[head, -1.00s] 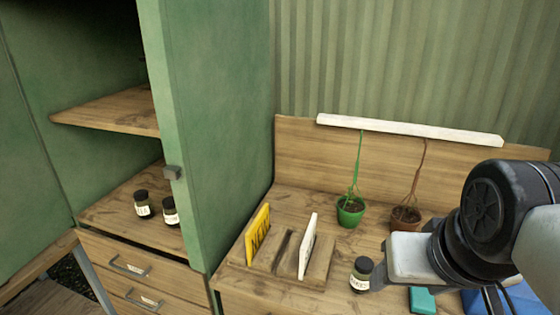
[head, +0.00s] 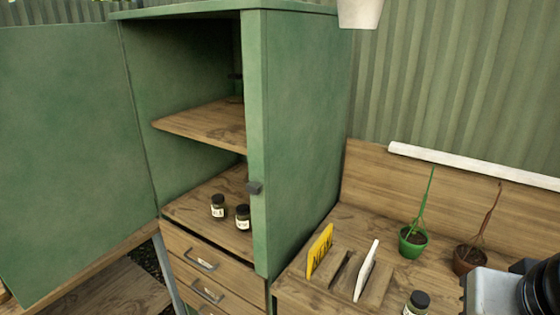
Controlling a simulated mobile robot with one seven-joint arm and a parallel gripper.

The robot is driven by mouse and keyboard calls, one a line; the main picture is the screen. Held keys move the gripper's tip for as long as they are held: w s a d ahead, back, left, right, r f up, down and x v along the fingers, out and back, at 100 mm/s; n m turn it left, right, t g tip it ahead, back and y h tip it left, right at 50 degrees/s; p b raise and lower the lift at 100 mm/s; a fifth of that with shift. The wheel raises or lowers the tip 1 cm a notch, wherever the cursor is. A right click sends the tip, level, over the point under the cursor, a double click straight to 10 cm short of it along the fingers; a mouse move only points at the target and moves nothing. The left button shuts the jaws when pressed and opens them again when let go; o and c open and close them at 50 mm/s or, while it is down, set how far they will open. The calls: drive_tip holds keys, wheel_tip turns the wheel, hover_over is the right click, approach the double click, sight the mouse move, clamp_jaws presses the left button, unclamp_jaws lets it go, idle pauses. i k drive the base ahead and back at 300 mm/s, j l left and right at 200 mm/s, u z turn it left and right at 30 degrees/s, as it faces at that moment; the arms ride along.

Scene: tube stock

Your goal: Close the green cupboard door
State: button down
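The green cupboard (head: 305,140) stands open in the middle of the head view, with a wooden shelf (head: 205,125) inside. A large green panel (head: 70,150), which looks like its door, is swung wide out to the left and runs off the left edge. My arm shows only as a light grey and black part at the lower right corner, far from the door. My gripper's fingers are not visible.
Two small dark jars (head: 217,207) (head: 242,217) stand on the cupboard floor above wooden drawers (head: 200,258). The wooden bench at right holds a yellow sign (head: 320,250), a white plate (head: 366,270), a green pot (head: 412,242), a brown pot (head: 468,260) and another jar (head: 417,304).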

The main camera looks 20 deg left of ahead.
sight(75, 181)
drive_tip(key=k+u, duration=0.25)
drive_tip(key=k+j+u, duration=0.1)
drive_tip(key=k+u, duration=0.2)
drive_tip(key=j+u, duration=0.3)
drive_tip(key=u, duration=0.15)
drive_tip(key=i+j+u, duration=0.1)
drive_tip(key=j+u, duration=0.15)
drive_tip(key=u, duration=0.15)
drive_tip(key=i+j, duration=0.15)
drive_tip(key=j, duration=0.2)
drive_tip(key=i+j, duration=0.15)
drive_tip(key=j, duration=0.2)
drive_tip(key=i+j, duration=0.1)
drive_tip(key=j, duration=0.3)
drive_tip(key=i+j, duration=0.15)
drive_tip(key=j, duration=0.2)
drive_tip(key=i+j, duration=0.15)
drive_tip(key=j, duration=0.2)
drive_tip(key=i+j, duration=0.15)
drive_tip(key=j, duration=0.2)
drive_tip(key=i+j, duration=0.1)
drive_tip(key=i, duration=0.2)
drive_tip(key=i+j, duration=0.15)
drive_tip(key=i, duration=0.15)
